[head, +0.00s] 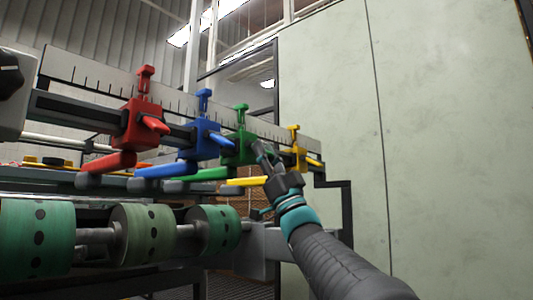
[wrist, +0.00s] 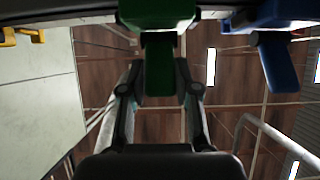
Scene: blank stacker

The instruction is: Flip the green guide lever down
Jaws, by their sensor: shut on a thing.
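The green guide (head: 238,150) sits on the rail between the blue and yellow guides in the head view. In the wrist view, the green lever (wrist: 158,70) extends from the green block (wrist: 158,14) between my fingers. My gripper (head: 263,152) is at the right side of the green guide, shut on its lever. In the head view, the gripper hides most of the lever. The wrist view shows a finger on each side of it.
The blue guide (head: 206,136) and red guide (head: 141,124) stand to the left on the rail. The yellow guide (head: 297,155) is close on the right. Green rollers (head: 142,234) lie below. A pale panel wall (head: 330,110) rises at right.

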